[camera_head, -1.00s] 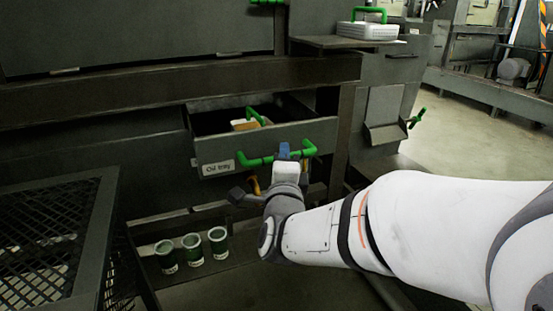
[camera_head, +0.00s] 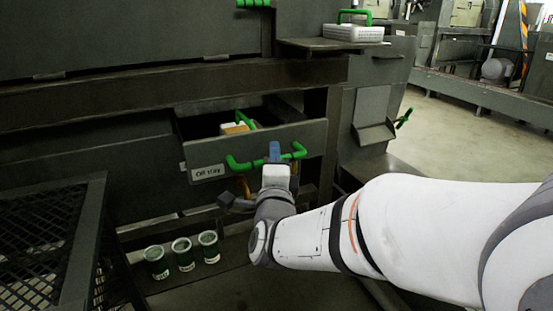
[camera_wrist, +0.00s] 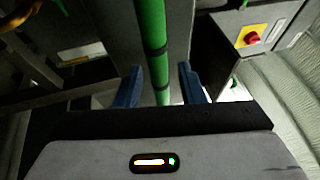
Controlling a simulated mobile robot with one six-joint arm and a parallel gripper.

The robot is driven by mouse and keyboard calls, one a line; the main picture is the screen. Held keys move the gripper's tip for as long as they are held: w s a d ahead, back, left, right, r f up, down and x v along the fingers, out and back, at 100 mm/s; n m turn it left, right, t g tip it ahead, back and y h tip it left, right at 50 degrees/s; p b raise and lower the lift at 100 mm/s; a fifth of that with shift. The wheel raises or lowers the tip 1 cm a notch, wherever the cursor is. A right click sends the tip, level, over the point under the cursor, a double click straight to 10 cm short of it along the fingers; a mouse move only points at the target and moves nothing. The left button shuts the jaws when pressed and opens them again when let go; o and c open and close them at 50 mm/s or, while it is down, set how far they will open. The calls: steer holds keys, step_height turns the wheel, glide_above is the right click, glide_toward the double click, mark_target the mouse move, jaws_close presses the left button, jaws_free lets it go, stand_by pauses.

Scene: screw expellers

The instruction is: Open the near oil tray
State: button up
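The near oil tray (camera_head: 255,155) is a grey drawer labelled "Oil tray". It is pulled partly out of the machine, and its inside shows. A green bar handle (camera_head: 238,165) runs along its front. My gripper (camera_head: 274,152) is at this handle, with a blue fingertip in front of it. In the wrist view, the green handle (camera_wrist: 151,45) passes between the two blue fingers of my gripper (camera_wrist: 160,88). Gaps show on both sides of the bar, so the fingers look open around it. Contact in depth cannot be told.
A yellow-and-white block with a green handle (camera_head: 233,129) sits in the tray. Several green cups (camera_head: 183,254) stand on a low ledge below. A black mesh guard (camera_head: 45,245) is at left. Open floor (camera_head: 455,125) lies at right.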

steer(key=a+v, duration=0.1)
steer(key=v, duration=0.6)
steer(key=shift+s+d, duration=0.25)
steer(key=shift+d, duration=0.25)
steer(key=d+r+n+g+y+p, duration=0.1)
steer(key=d+r+n+g+p, duration=0.35)
steer(key=p, duration=0.65)
steer(key=d+r+n+g+y+p, duration=0.1)
steer(key=r+n+g+p, duration=0.4)
steer(key=r+p, duration=0.4)
steer(key=s+d+r+n+g+h+p, duration=0.4)
steer(key=s+d+r+n+g+p, duration=0.3)
steer(key=s+d+r+p, duration=0.5)
steer(key=s+d+n+p, duration=0.1)
steer(key=d+p, duration=0.1)
steer(key=p, duration=0.6)
steer(key=shift+s+d+r+g, duration=0.3)
steer(key=shift+d+r+g, duration=0.05)
steer(key=shift+d+r, duration=0.05)
